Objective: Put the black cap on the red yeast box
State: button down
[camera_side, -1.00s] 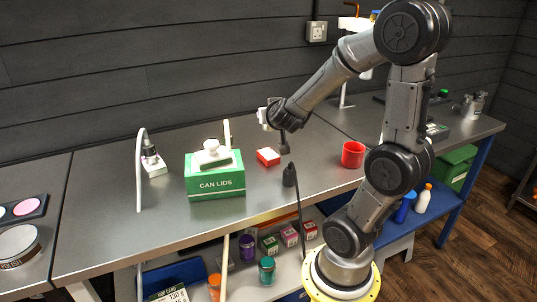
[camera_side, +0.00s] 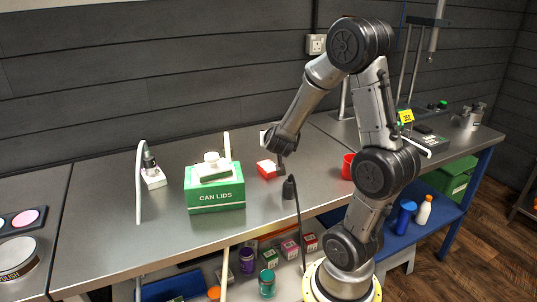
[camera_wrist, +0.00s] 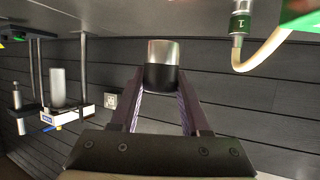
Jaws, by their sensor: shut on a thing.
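My gripper (camera_side: 281,164) hangs low over the bench, close to the right side of a small red box (camera_side: 266,170) with a pale top. In the wrist view my gripper (camera_wrist: 163,92) is shut on a short cylinder, which I take for the black cap (camera_wrist: 164,78); its near part is black and its far part looks silvery. I cannot tell the gap between the held cap and the bench. The red box is not recognisable in the wrist view, and its lettering is too small to read.
A green CAN LIDS box (camera_side: 216,196) stands left of the red box. A red cup (camera_side: 348,166) is to the right, partly hidden by my arm. Several small boxes, one red (camera_side: 310,243), sit on the shelf below.

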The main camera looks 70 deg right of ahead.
jog(key=d+f, duration=0.1)
jog(key=w+d+f, duration=0.1)
jog(key=f, duration=0.1)
jog(key=w+f, duration=0.1)
jog(key=shift+w+d+f, duration=0.2)
jog(key=shift+d+f, duration=0.1)
jog(key=shift+d, duration=0.1)
jog(key=shift+w+d+f, duration=0.1)
jog(key=shift+f, duration=1.55)
jog(key=shift+f, duration=0.15)
jog(key=shift+c, duration=1.9)
grip_release()
jog(key=shift+a+r, duration=0.25)
jog(key=v, duration=1.1)
jog(key=shift+s+a, duration=0.15)
jog(key=shift+s, duration=0.05)
jog(key=shift+r, duration=0.1)
